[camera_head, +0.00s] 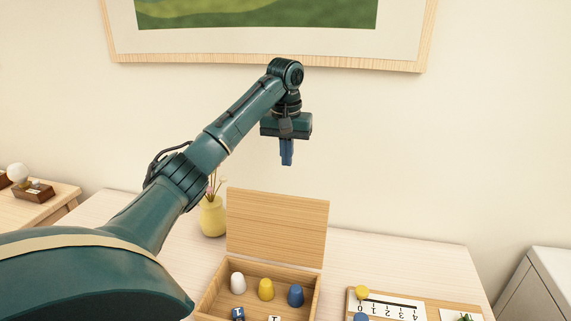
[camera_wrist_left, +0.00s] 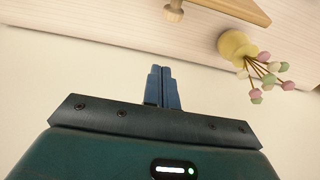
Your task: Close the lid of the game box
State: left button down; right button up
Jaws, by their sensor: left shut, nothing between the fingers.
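The wooden game box (camera_head: 210,303) stands on the light table with its lid (camera_head: 277,228) raised upright at the back edge. Inside are a white, a yellow and a blue peg piece and some dice; the box's front is cut off by the frame. My left gripper (camera_head: 287,163) is shut and empty, pointing down in the air above and apparently behind the lid. In the left wrist view the blue fingers (camera_wrist_left: 163,72) are together with nothing between them. A piece of wood at the top (camera_wrist_left: 235,8) may be the lid. My right gripper is not in view.
A yellow vase (camera_head: 212,217) with flowers stands just left of the lid, and also shows in the left wrist view (camera_wrist_left: 236,45). A score board (camera_head: 398,309) with yellow and blue pieces lies right of the box. A framed picture (camera_head: 270,53) hangs behind.

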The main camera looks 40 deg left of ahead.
pick_arm(q)
notch_tip(320, 180, down, 7)
jog(key=s+d, duration=0.1)
jog(key=s, duration=0.1)
jog(key=shift+s+d+p, duration=0.25)
jog(key=shift+s+p, duration=0.15)
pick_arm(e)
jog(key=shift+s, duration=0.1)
pick_arm(q)
jog(key=shift+f, duration=0.1)
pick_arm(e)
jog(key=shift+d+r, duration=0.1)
pick_arm(q)
jog(key=shift+s, duration=0.1)
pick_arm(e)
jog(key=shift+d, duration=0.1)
